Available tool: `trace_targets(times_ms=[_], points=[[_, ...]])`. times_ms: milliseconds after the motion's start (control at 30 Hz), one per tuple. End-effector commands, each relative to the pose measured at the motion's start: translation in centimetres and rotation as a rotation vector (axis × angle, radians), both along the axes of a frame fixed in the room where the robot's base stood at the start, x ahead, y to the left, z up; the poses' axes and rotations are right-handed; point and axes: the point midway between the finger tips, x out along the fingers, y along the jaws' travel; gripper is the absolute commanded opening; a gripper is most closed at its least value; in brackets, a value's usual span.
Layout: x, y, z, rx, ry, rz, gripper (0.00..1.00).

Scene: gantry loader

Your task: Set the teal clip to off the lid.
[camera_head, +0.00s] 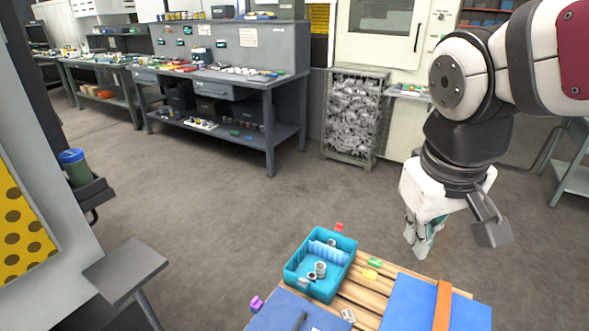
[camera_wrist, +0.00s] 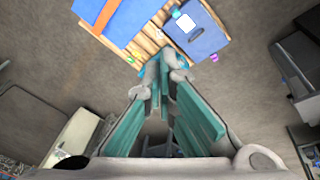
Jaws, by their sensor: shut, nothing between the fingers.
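My gripper (camera_head: 421,243) points down at the right of the pallet in the head view, shut and empty. Its teal-padded fingers also show in the wrist view (camera_wrist: 164,75). A blue lid-like panel (camera_wrist: 208,41) with a white label lies on the pallet. A small teal-green piece (camera_wrist: 176,11) sits at its edge in the wrist view, apart from my fingers. It may be the teal clip; it is too small to be sure. Only part of the panel shows in the head view (camera_head: 275,312).
A teal bin (camera_head: 299,259) with metal parts stands on the wooden pallet (camera_head: 365,294). A blue box (camera_head: 411,304) with an orange strap lies beside it. Red (camera_head: 339,227), green (camera_head: 375,263), yellow (camera_head: 370,274) and purple (camera_head: 256,303) clips are around. Open floor lies behind.

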Motion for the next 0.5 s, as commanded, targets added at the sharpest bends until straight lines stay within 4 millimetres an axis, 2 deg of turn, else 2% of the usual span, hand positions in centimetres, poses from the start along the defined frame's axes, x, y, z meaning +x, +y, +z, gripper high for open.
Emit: trace_targets(times_ms=[33, 367, 500], points=[[1.3, 0.0, -1.3, -0.016, 0.021, 0.014, 0.00], [9.6, 0.0, -8.5, -0.113, 0.141, 0.130, 0.00], [12.9, 0.1, -12.2, -0.146, 0.191, 0.186, 0.00]])
